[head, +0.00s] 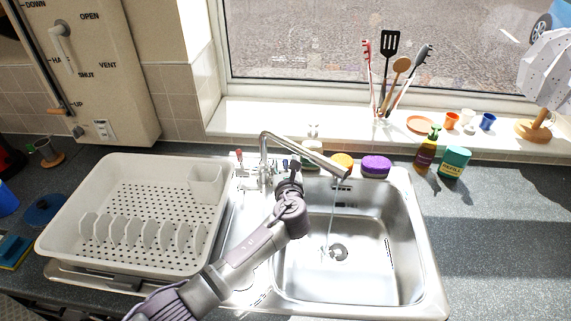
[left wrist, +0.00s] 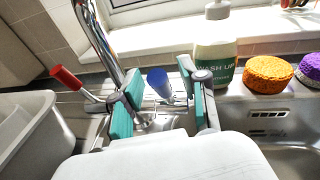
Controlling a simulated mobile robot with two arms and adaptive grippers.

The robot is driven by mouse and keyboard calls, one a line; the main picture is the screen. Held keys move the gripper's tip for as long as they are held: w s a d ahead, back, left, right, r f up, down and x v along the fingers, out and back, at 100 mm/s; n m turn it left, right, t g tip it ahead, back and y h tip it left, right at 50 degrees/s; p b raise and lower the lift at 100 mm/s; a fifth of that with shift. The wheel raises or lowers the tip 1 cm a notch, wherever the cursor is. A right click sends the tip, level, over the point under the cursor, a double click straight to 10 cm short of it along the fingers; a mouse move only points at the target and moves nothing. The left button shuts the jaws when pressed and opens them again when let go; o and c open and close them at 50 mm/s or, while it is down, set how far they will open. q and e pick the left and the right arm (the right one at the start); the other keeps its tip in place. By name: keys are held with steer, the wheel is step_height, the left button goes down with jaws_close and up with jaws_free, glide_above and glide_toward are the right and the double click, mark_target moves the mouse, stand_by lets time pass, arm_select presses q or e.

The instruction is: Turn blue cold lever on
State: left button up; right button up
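The tap (head: 300,152) stands behind the sink, and a thin stream of water falls from its spout into the basin. The red lever (left wrist: 66,77) sticks out to the left in the left wrist view; it also shows in the head view (head: 239,155). The blue cold lever (left wrist: 159,82) points up in the left wrist view. My left gripper (head: 290,176) is at the tap base; its teal-padded fingers (left wrist: 159,73) are open, one either side of the blue lever. Contact cannot be told. In the head view my gripper mostly hides this lever. My right gripper is out of view.
A white dish rack (head: 150,190) stands left of the steel sink (head: 400,250). A wash-up bottle (left wrist: 214,55), an orange sponge (left wrist: 268,74) and a purple sponge (head: 376,166) stand behind the basin. Bottles and a utensil pot stand further right. The right worktop is clear.

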arm_select(q)
steer(key=v, duration=1.2)
